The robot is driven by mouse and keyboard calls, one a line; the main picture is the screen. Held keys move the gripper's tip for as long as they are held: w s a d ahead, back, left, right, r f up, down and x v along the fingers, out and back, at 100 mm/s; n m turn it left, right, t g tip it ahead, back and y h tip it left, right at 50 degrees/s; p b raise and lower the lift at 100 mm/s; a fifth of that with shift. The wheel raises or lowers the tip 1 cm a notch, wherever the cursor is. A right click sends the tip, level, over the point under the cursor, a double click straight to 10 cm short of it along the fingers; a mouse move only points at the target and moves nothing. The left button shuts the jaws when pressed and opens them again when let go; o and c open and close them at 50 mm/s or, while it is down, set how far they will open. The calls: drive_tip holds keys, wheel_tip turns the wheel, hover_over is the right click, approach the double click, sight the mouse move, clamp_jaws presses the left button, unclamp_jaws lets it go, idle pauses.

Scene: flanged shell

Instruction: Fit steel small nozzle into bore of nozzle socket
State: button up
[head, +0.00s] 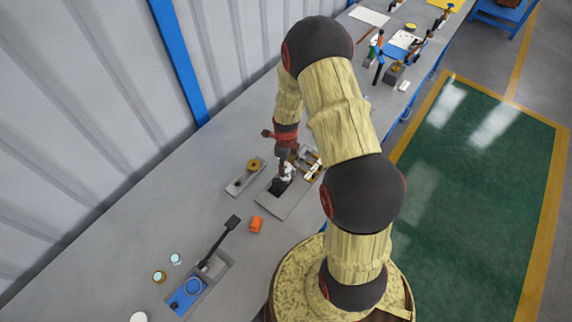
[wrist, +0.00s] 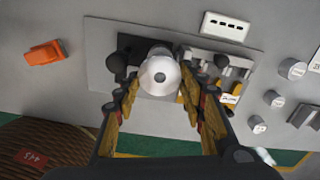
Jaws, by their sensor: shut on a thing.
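The steel small nozzle (wrist: 160,76) is a pale, shiny round piece with a small hole at its centre in the wrist view. It sits between the fingers of my gripper (wrist: 160,88), which is shut on it. In the head view my gripper (head: 285,171) points down over a grey plate (head: 292,206). A dark fixture (head: 278,186) is on that plate beside the gripper tip. The bore of the nozzle socket cannot be made out in either view, and I cannot tell whether the nozzle touches anything below it.
An orange block (head: 257,224) lies on the grey table (head: 140,245); it also shows in the wrist view (wrist: 45,53). A small tray with a yellow ring (head: 253,165) and a blue fixture (head: 188,292) stand nearby. A white slotted block (wrist: 226,26) lies beyond the plate.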

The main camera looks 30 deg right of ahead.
drive_tip(key=shift+f+b, duration=0.55)
drive_tip(key=shift+f, duration=0.45)
drive_tip(key=shift+f+b, duration=0.95)
drive_tip(key=shift+b, duration=0.15)
idle(1.4)
drive_tip(key=shift+r, duration=0.2)
drive_tip(key=shift+r+p, duration=0.35)
drive_tip(key=shift+r, duration=0.2)
drive_tip(key=shift+f+b, duration=0.7)
drive_tip(key=shift+b, duration=0.15)
idle(1.8)
drive_tip(key=o, duration=1.5)
drive_tip(key=shift+c, duration=0.2)
